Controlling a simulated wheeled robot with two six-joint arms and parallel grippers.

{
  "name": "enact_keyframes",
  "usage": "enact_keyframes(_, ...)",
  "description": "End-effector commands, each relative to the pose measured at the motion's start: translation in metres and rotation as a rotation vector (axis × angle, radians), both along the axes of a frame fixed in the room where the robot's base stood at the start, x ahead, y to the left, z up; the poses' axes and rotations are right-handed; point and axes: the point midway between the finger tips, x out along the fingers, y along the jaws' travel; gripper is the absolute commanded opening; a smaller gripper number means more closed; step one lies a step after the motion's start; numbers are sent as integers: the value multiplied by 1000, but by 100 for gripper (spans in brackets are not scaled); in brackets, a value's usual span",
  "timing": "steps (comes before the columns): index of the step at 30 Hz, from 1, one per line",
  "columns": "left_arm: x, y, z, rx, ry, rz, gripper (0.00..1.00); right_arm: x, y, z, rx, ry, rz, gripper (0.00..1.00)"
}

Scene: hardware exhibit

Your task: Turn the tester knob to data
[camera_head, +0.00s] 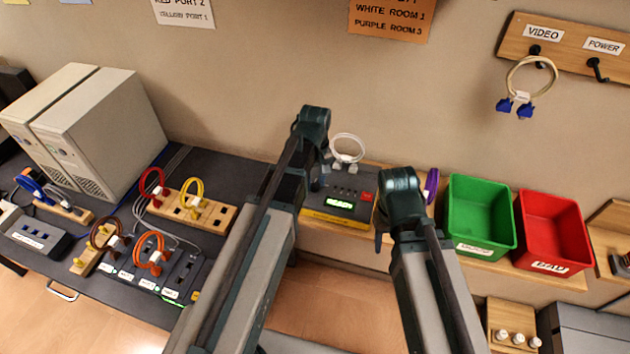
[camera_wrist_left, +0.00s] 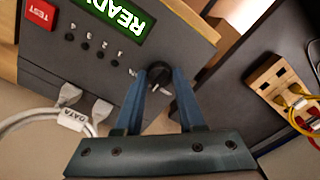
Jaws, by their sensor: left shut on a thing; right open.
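The tester (camera_head: 350,217) is a dark box with a yellow front edge, a lit green READY display (camera_wrist_left: 112,22) and a red TEST button (camera_wrist_left: 41,15). Its black knob (camera_wrist_left: 158,74) shows in the left wrist view, between the blue fingers of my left gripper (camera_wrist_left: 158,82), which is shut on it. The left arm hides the knob in the head view. The knob's setting cannot be read. A white cable (camera_head: 347,148) labelled DATA is plugged into the tester's back; its label (camera_wrist_left: 70,120) shows up close. My right gripper (camera_head: 381,232) is open and empty, just right of the tester.
A green bin (camera_head: 451,213) and a red bin (camera_head: 565,268) stand to the right. A purple cable (camera_head: 431,186) is partly hidden behind my right arm. To the left are a wooden socket block (camera_head: 219,217) with red and yellow cables and a beige computer (camera_head: 110,130).

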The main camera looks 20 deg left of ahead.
Motion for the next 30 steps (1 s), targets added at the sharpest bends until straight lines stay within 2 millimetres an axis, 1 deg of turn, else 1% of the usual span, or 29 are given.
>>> enact_keyframes(7, 0, 0, 0, 0, 0, -15, 0, 0, 0, 0, 0, 0, 0, 50)
enact_keyframes(13, 0, 0, 0, 0, 0, -99, 0, 0, 0, 0, 0, 0, 0, 50)
enact_keyframes(30, 0, 0, 0, 0, 0, -586, 0, 0, 0, 0, 0, 0, 0, 50)
